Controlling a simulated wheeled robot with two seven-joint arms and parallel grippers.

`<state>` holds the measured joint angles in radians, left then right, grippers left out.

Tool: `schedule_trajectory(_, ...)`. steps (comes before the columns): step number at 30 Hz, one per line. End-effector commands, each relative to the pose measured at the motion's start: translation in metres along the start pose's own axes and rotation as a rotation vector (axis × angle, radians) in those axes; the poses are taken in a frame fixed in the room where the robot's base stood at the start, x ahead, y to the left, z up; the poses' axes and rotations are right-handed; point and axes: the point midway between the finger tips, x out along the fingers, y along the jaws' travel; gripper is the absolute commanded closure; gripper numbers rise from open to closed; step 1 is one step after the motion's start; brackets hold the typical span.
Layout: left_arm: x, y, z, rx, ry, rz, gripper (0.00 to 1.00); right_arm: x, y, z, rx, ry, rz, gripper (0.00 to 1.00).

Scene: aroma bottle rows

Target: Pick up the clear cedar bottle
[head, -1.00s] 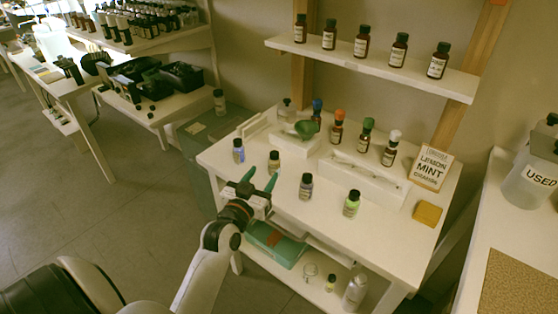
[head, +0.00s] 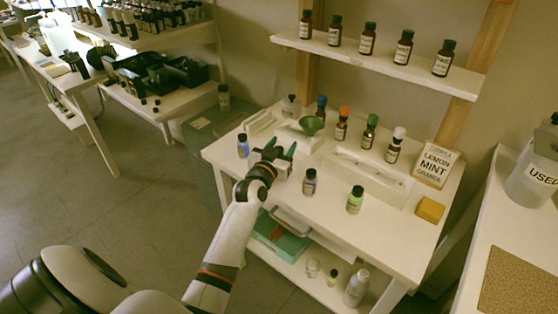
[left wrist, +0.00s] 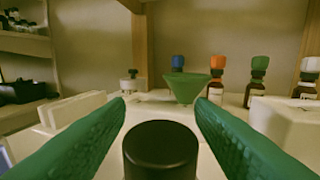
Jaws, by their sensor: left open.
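My left gripper (head: 281,148) is open over the worktable, at the second spot from the left in the front row of bottles. In the left wrist view, a bottle's black cap (left wrist: 160,150) sits between the two green fingers, with a gap on each side. The bottle's body and label are hidden there, and the gripper covers it in the head view. Other front-row bottles are one with blue contents (head: 243,145), a greyish one (head: 310,182) and a green one (head: 355,200). Labels are too small to read, so I cannot confirm which is cedar. My right gripper is not in view.
A green funnel (head: 311,125) stands behind the gripper, beside brown bottles with coloured tops (head: 341,125). A white rack (head: 370,178) lies behind the right front bottles.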

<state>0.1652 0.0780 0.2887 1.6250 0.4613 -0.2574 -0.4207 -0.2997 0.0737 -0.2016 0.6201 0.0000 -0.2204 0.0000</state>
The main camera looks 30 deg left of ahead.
Motion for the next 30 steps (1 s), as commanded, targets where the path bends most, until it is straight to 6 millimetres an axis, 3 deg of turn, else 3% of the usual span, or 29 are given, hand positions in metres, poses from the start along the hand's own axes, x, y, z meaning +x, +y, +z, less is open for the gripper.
schedule_trajectory(5,0.0,0.0,0.0,0.0,0.0,0.0,0.54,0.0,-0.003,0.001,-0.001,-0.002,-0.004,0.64)
schedule_trajectory(13,-0.001,0.0,0.0,0.0,0.001,0.0,0.98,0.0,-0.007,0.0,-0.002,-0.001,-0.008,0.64)
schedule_trajectory(23,0.0,0.0,0.008,0.001,-0.003,0.0,1.0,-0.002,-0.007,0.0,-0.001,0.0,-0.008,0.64)
schedule_trajectory(30,0.0,0.0,0.055,0.0,-0.006,0.001,1.0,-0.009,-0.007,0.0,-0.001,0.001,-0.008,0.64)
